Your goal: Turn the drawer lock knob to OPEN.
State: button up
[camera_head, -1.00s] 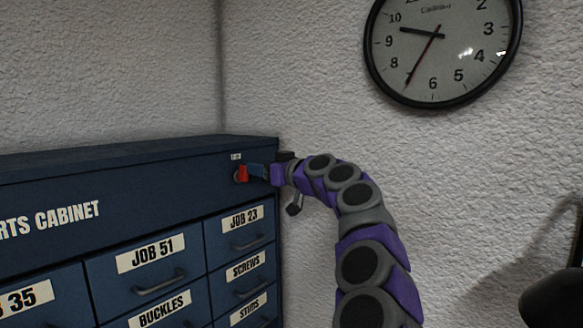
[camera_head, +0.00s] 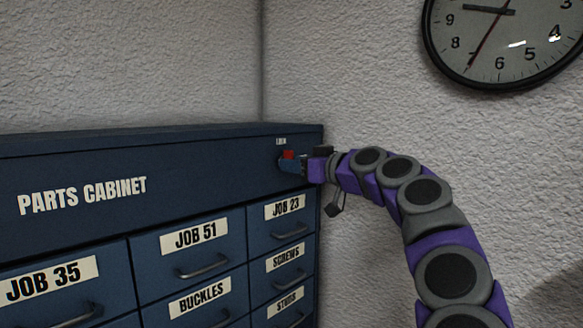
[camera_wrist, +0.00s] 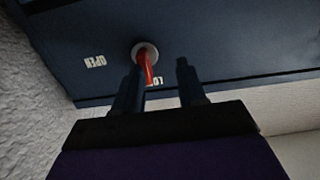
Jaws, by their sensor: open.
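The lock knob (camera_head: 288,154) is a small red lever near the top right corner of the blue parts cabinet front. In the wrist view the red lever (camera_wrist: 149,68) sticks out of a pale round base. An OPEN label (camera_wrist: 95,62) is left of it, and a second label (camera_wrist: 155,82) by the lever's tip is partly hidden. My gripper (camera_wrist: 160,67) is open, its two dark fingers around the lever's level; the lever is close beside the left finger. I cannot tell if they touch. In the head view my gripper (camera_head: 295,166) partly covers the knob.
The parts cabinet (camera_head: 230,170) has several labelled drawers with handles below the knob. A rough white wall (camera_head: 360,60) stands behind and to the right of it, with a round clock (camera_head: 500,40) on it. Space right of the cabinet is free beside my arm.

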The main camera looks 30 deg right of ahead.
jog(key=d+b+v, duration=0.1)
jog(key=b+v, duration=0.4)
jog(key=v, duration=0.9)
dwell(0.8)
jog(key=shift+w, duration=0.1)
jog(key=shift+r, duration=0.1)
jog(key=v, duration=0.7)
jog(key=shift+s, duration=0.25)
jog(key=shift+d, duration=0.1)
